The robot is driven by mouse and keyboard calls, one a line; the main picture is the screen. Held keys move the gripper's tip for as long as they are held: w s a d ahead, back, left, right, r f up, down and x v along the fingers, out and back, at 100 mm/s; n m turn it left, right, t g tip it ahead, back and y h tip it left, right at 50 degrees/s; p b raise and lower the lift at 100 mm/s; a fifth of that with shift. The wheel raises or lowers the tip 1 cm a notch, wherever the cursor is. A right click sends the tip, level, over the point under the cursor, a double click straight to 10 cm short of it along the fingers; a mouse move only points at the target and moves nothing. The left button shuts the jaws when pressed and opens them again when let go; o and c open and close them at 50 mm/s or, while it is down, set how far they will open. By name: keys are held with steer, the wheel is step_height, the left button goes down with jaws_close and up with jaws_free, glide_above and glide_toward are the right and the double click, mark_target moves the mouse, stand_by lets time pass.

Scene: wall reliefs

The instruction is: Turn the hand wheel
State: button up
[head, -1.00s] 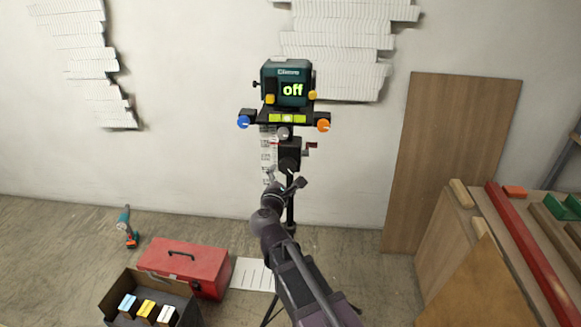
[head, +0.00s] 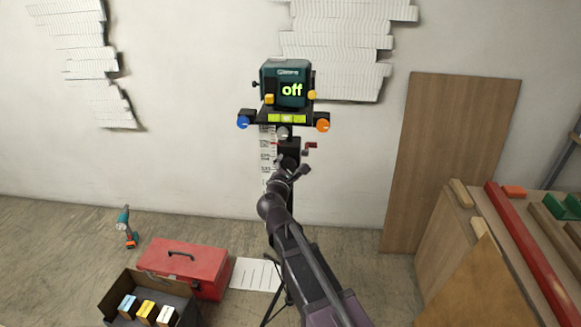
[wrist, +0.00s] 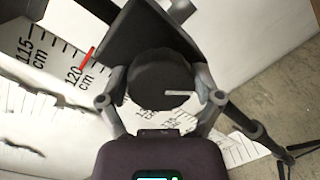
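The hand wheel (wrist: 160,80) is a round black knob with a white line, on the black column of the tripod. My gripper (wrist: 161,78) is open around it in the wrist view, one finger on each side. The right finger is very close to its rim; I cannot tell whether either finger touches. In the head view my gripper (head: 291,166) is at the column and mostly covers the wheel. A red pointer (wrist: 87,58) is near the 120 cm mark of the white scale (wrist: 45,50).
Blue (head: 243,122) and orange (head: 323,125) knobs flank a yellow-green level vial (head: 287,118) above my gripper. The wall is close behind. A red toolbox (head: 185,268) and an open box (head: 118,292) are on the floor at left; a wooden board (head: 450,160) leans at right.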

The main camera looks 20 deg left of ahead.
steer(key=c, duration=0.4)
steer(key=shift+m, duration=0.6)
steer(key=o, duration=1)
steer(key=shift+s, duration=0.1)
